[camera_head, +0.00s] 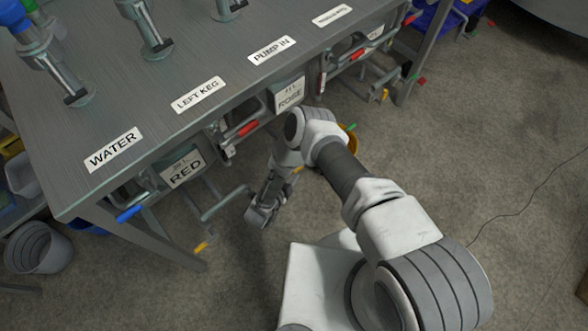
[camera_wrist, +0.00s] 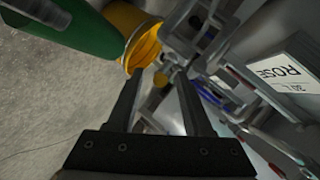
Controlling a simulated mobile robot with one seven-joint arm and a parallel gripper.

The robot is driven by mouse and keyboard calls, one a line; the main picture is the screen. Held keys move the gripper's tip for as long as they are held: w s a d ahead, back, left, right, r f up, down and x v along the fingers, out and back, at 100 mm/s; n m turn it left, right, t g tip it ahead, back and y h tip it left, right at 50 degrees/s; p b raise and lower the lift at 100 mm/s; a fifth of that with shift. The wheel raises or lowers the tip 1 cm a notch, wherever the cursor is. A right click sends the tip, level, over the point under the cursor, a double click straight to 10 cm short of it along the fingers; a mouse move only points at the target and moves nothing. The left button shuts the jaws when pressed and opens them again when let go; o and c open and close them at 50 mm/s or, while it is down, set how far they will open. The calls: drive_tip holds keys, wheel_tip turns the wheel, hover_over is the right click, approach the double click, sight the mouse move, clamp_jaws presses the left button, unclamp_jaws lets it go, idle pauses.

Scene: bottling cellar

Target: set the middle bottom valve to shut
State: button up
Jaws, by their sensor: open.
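The middle bottom valve belongs to the bench bay with the ROSE label (camera_head: 290,94). My arm hides most of it in the head view. In the wrist view, a small yellow end (camera_wrist: 160,80), probably its handle, shows between and beyond my fingertips. I cannot tell the valve's setting. My gripper (camera_head: 262,213) is low in front of the bench, left of the ROSE bay in the head view. In the wrist view my gripper (camera_wrist: 158,78) has its two dark fingers apart, with nothing clearly held. Contact with the yellow end cannot be told.
Yellow-tipped valve handles show at left (camera_head: 202,247) and right (camera_head: 385,95). A red handle (camera_head: 248,128) and a blue handle (camera_head: 129,214) sit under the bench edge. A yellow bucket (camera_wrist: 143,45) and a green rounded thing (camera_wrist: 85,35) are near the fingers. Open floor lies right.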

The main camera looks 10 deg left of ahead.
drive_tip(key=p+v, duration=0.5)
drive_tip(key=v, duration=1.1)
